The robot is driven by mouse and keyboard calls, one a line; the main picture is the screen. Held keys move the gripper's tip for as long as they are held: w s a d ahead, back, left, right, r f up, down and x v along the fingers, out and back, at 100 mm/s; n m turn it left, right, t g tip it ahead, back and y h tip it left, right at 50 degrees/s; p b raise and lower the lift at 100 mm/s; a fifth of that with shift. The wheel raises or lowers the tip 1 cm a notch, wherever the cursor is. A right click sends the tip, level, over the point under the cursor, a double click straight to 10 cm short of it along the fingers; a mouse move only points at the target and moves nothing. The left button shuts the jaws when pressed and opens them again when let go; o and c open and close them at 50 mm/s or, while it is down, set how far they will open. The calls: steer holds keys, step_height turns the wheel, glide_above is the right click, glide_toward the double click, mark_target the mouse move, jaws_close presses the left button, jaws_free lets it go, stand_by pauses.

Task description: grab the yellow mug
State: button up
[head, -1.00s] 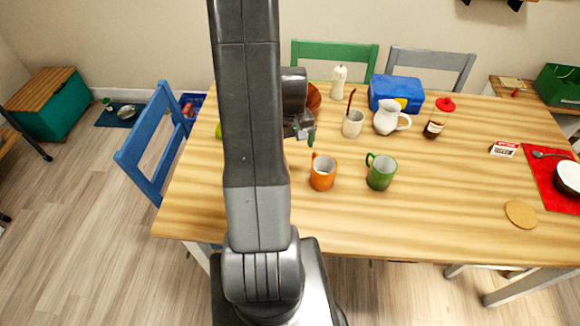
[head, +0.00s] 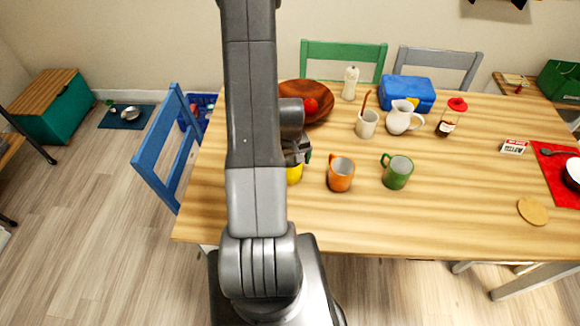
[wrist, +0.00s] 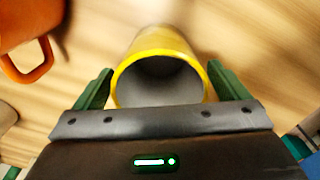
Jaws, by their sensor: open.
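The yellow mug (wrist: 160,47) is upright on the wooden table, seen from above in the wrist view with its open mouth towards me. In the head view only a small yellow part (head: 295,174) shows beside my arm, which hides the rest. My gripper (wrist: 160,88) is open, with one green finger on each side of the mug's rim in the wrist view. I cannot tell whether the fingers touch it. In the head view my gripper (head: 303,154) is just above the mug. The mug's handle is not visible.
An orange mug (head: 341,175) stands close to the right of the yellow mug, with a green mug (head: 397,172) beyond it. A brown bowl (head: 318,92) with a red fruit, a cup (head: 367,124) and a white pitcher (head: 403,119) stand behind. The table's front right is mostly clear.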

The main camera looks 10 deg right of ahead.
steer(key=shift+f, duration=0.2)
steer(key=c, duration=1.2)
steer(key=shift+r, duration=0.1)
